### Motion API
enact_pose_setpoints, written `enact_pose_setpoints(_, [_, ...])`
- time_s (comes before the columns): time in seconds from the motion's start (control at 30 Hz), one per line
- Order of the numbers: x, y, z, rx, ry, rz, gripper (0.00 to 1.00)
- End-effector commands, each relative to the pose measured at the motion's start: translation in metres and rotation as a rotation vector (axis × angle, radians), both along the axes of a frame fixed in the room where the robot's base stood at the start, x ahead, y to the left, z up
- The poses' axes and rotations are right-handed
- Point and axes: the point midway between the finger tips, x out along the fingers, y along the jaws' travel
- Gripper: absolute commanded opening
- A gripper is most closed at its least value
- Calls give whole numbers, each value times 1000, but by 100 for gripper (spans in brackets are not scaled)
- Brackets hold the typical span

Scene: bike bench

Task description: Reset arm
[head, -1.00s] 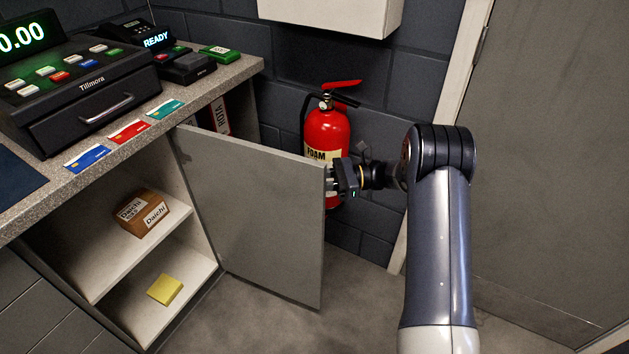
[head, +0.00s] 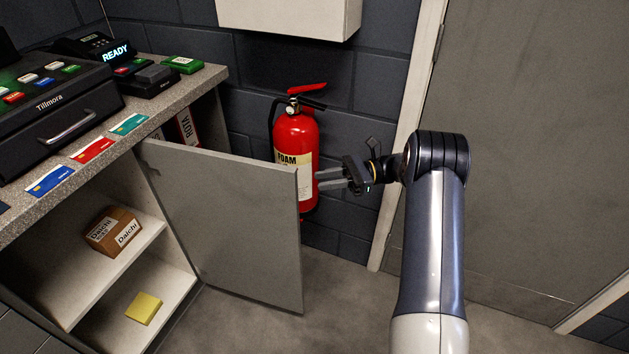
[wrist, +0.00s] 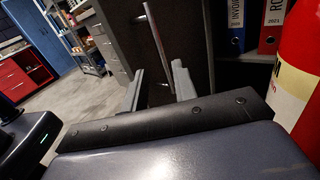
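My gripper (head: 318,181) points left, just right of the free edge of the open grey cabinet door (head: 225,225). Its two fingers are apart with nothing held between them. My arm reaches up from the lower right of the head view.
A red fire extinguisher (head: 296,140) stands behind the gripper against the wall; it also shows close at right in the wrist view (wrist: 304,60). The cabinet holds a cardboard box (head: 112,232) and a yellow block (head: 143,308). Cards lie on the counter (head: 150,95).

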Motion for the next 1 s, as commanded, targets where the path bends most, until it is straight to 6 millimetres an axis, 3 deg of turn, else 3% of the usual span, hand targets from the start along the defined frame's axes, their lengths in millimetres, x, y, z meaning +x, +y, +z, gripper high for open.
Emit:
enact_pose_setpoints(0.47, [-1,7,0,1,0,2,27])
enact_pose_setpoints(1.0, [-14,93,0,0,0,1,27])
